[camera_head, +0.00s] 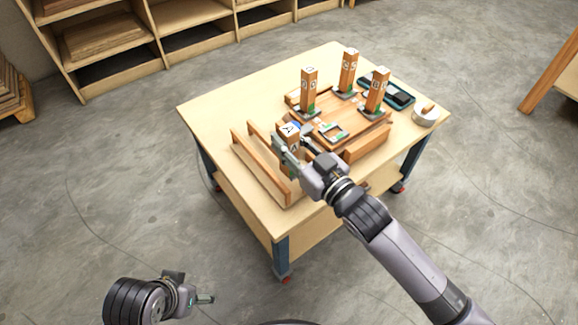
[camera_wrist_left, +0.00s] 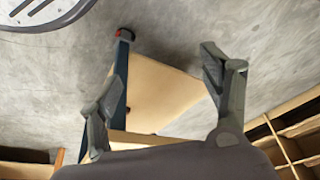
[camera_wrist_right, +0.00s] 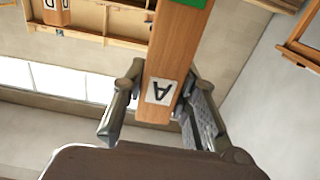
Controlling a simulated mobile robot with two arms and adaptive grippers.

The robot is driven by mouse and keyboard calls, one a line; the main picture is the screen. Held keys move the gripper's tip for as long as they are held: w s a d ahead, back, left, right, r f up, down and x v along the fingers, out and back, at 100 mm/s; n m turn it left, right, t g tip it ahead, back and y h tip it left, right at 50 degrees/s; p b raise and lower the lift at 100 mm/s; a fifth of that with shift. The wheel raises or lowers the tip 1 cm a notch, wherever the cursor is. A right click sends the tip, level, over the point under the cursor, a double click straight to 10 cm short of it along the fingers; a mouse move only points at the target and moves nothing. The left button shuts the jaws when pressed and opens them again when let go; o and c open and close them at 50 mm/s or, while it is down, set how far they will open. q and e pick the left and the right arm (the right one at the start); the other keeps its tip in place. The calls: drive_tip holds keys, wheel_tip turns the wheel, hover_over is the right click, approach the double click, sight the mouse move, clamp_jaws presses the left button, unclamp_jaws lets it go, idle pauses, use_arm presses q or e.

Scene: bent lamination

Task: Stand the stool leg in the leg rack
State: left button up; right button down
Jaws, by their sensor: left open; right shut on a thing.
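The stool leg (camera_head: 289,130) is a squared brown wooden post marked A. My right gripper (camera_head: 290,146) is shut on it and holds it about upright at the near left side of the leg rack. In the right wrist view the leg (camera_wrist_right: 172,60) lies between the fingers, with the A label near them and a green patch further along. Its lower end is largely hidden by the gripper. The leg rack (camera_head: 350,118) is a low wooden frame with three marked legs standing in it. My left gripper (camera_head: 204,299) is open and empty, off the table.
Two parallel wooden rails (camera_head: 262,170) lie at the table's left. A wooden block (camera_head: 367,144) lies before the rack. A teal tray (camera_head: 400,95) and a round pale item with a wooden handle (camera_head: 426,115) are at the right. The table's far left corner (camera_head: 215,105) is clear.

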wheel_tip(320, 180, down, 3)
drive_tip(key=shift+b, duration=0.3)
drive_tip(key=shift+f, duration=0.6)
use_arm(q)
drive_tip(key=w+t, duration=0.1)
drive_tip(key=w+d+t+b, duration=0.1)
drive_tip(key=w, duration=0.3)
drive_tip(key=shift+w+d+f+t+h, duration=0.1)
drive_tip(key=shift+w+d+t+h, duration=0.2)
drive_tip(key=shift+d+t, duration=0.1)
use_arm(e)
wheel_tip(320, 180, down, 3)
drive_tip(key=shift+r, duration=0.15)
drive_tip(key=c, duration=1.3)
unclamp_jaws()
use_arm(q)
drive_tip(key=shift+w, duration=0.1)
